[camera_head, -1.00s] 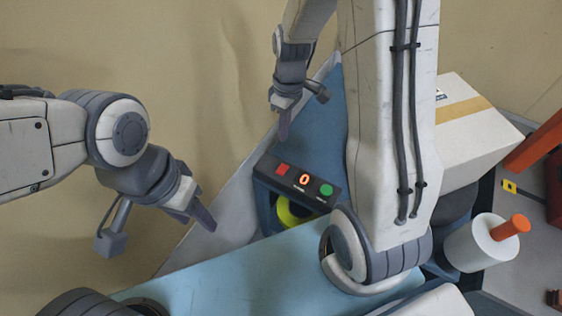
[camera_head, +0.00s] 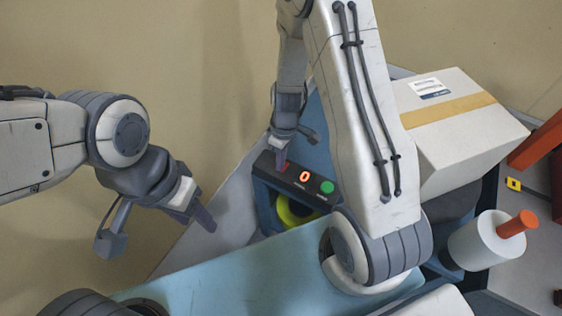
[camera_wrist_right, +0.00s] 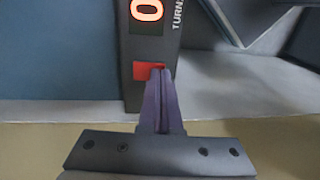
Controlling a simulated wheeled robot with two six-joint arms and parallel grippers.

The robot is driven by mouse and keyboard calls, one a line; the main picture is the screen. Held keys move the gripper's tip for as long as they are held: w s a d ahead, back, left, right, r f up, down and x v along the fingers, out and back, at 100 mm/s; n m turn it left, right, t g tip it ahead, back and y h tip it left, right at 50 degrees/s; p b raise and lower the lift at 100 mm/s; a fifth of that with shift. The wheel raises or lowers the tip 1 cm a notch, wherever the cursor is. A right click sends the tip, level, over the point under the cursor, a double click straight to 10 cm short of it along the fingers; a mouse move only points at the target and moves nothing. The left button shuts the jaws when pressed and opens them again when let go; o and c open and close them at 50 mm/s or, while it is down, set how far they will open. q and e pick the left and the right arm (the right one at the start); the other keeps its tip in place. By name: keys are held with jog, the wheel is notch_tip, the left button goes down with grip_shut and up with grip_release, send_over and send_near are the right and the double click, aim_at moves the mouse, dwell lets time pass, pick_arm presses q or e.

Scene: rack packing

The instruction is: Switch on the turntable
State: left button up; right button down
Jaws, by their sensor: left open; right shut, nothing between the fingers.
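The dark turntable control panel (camera_head: 316,184) stands at the middle of the head view. It has a red button, an orange display (camera_head: 305,177) reading 0, and a green button (camera_head: 327,187). My right gripper (camera_head: 282,162) is shut and empty, its fingertips over the red button. In the right wrist view the shut fingertips (camera_wrist_right: 157,72) overlap the red button (camera_wrist_right: 148,70); I cannot tell whether they touch it. The display (camera_wrist_right: 147,10) also shows there. My left gripper (camera_head: 205,217) is open and empty, left of the panel.
A white box with a tan tape strip (camera_head: 460,150) sits at the right. A white roll with an orange handle (camera_head: 487,240) stands below it. A yellow-green ring (camera_head: 291,212) lies under the panel. A pale blue surface (camera_head: 240,280) fills the front.

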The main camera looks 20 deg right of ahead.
jog(key=shift+f+b, duration=0.2)
jog(key=shift+b, duration=0.15)
dwell(0.4)
jog(key=shift+w+d+r+p, duration=0.3)
jog(key=shift+w+d, duration=0.15)
jog(key=shift+d, duration=0.15)
